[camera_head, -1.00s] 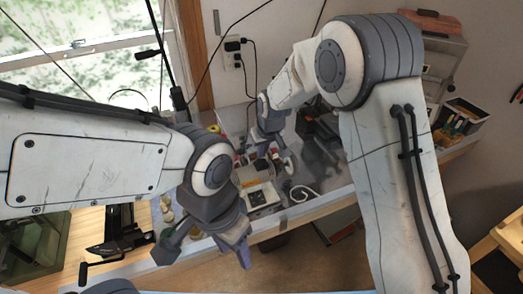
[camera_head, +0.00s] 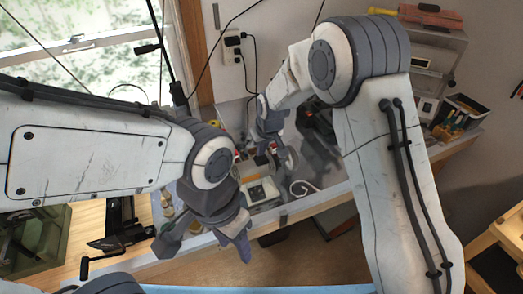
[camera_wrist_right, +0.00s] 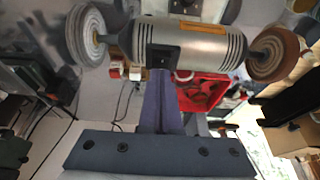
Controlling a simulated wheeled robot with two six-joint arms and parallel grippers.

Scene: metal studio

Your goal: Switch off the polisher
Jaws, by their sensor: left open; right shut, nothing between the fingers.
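The polisher (camera_wrist_right: 195,45) is a silver cylindrical motor with a pale wheel (camera_wrist_right: 88,35) on the left and a brown wheel (camera_wrist_right: 272,54) on the right in the right wrist view. In the head view its pale wheel (camera_head: 286,158) shows on the bench, with the body mostly hidden by my right gripper (camera_head: 268,142). My right gripper (camera_wrist_right: 160,84) is shut and empty. Its tips overlap a small black box (camera_wrist_right: 163,56) on the polisher's front; I cannot tell whether they touch. My left gripper (camera_head: 205,244) is open and empty near the bench's front edge.
A white-topped box (camera_head: 262,191) and a white cable (camera_head: 303,188) lie in front of the polisher. A red tray (camera_wrist_right: 203,92) shows beyond it in the wrist view. A black-handled tool (camera_head: 120,237) and a green box (camera_head: 35,240) stand left. Tool bins (camera_head: 460,115) stand right.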

